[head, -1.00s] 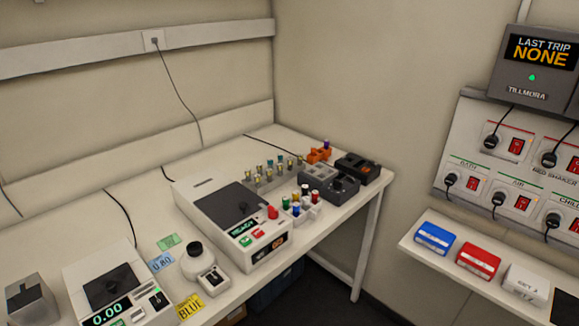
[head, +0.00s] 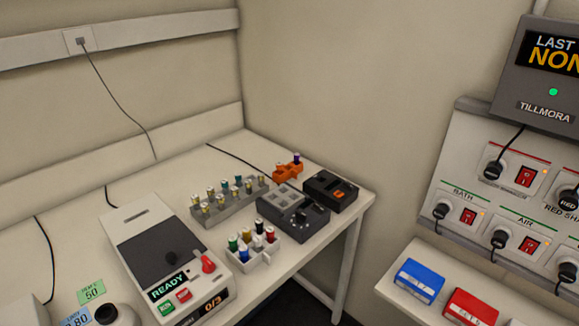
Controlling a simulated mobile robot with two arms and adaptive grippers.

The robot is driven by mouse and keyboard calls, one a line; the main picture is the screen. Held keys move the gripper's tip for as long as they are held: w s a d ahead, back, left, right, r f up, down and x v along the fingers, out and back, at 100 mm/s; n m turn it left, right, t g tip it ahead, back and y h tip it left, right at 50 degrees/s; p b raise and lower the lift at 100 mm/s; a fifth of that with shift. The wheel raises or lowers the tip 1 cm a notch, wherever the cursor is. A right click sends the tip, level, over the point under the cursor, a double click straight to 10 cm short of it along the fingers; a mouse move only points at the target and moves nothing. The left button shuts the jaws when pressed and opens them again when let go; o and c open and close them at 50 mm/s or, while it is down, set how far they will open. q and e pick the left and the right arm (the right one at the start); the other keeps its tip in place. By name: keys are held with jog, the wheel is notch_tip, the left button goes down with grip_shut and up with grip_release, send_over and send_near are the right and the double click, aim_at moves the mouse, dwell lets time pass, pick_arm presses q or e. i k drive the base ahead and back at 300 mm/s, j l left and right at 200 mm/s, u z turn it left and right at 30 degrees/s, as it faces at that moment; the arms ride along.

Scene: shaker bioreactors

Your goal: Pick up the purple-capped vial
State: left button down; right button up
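The purple-capped vial (head: 297,159) stands upright in an orange rack (head: 288,172) near the far right corner of the bench. The purple cap shows at the top; the vial's lower part is hidden in the rack. Neither of my grippers is in the head view.
Beside the orange rack stand a dark device (head: 331,191) and a grey block with a knob (head: 293,209). A grey rack (head: 228,202) of several vials, a white rack (head: 253,252) of coloured-cap vials and a READY machine (head: 170,262) are nearer. A side shelf (head: 385,287) holds coloured boxes.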

aim_at(297, 156)
jog(key=u, duration=1.35)
jog(key=z, duration=0.45)
jog(key=l+z, duration=0.15)
jog(key=z, duration=0.75)
jog(key=i+l+u, duration=0.1)
jog(key=l+u, duration=0.15)
jog(key=u, duration=0.2)
jog(key=l+u, duration=0.25)
jog(key=u, duration=0.2)
jog(key=l+u, duration=0.45)
jog(key=i+j, duration=0.1)
